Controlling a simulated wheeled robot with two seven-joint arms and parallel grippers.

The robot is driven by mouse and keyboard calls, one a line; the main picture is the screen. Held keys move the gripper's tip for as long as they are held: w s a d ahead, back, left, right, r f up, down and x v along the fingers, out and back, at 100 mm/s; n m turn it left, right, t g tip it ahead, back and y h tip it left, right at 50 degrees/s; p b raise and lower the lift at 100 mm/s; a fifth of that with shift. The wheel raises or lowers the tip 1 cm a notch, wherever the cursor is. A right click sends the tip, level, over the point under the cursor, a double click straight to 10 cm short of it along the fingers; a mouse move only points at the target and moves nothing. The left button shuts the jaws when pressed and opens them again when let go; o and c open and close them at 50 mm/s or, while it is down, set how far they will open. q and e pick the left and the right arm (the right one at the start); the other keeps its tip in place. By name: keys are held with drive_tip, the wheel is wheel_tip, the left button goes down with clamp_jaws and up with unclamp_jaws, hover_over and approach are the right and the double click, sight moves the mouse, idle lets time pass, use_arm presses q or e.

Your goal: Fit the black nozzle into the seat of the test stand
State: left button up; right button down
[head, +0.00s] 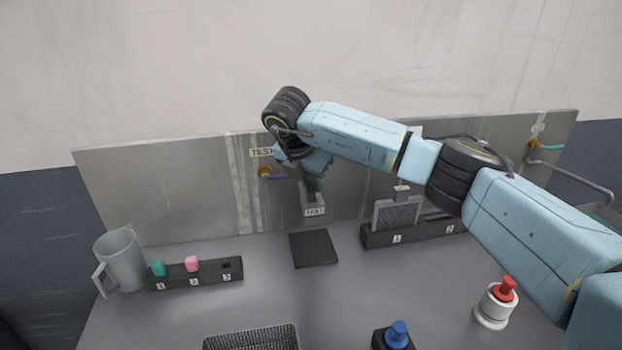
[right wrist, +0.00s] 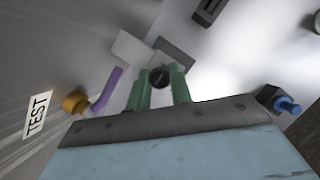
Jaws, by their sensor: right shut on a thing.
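A pale grey block, apparently the stand (right wrist: 131,47), lies just past the fingers in that view. In the head view the nozzle and the stand's seat are hidden by the gripper, so I cannot tell whether the nozzle touches the seat. My left gripper is not in view.
A brass fitting with a purple tube (head: 266,172) is left of the gripper. A dark mat (head: 313,248) lies in front. A numbered black rack (head: 213,275) holds teal and pink pieces beside a grey jug (head: 122,258).

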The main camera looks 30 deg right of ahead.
drive_tip(key=shift+f+b, duration=0.9)
drive_tip(key=shift+f, duration=0.4)
idle(0.4)
drive_tip(key=c, duration=1.2)
unclamp_jaws()
drive_tip(key=shift+o, duration=0.2)
drive_tip(key=shift+r, duration=0.1)
drive_tip(key=v, duration=1.3)
drive_tip(key=shift+s+r, duration=0.1)
drive_tip(key=shift+r, duration=0.15)
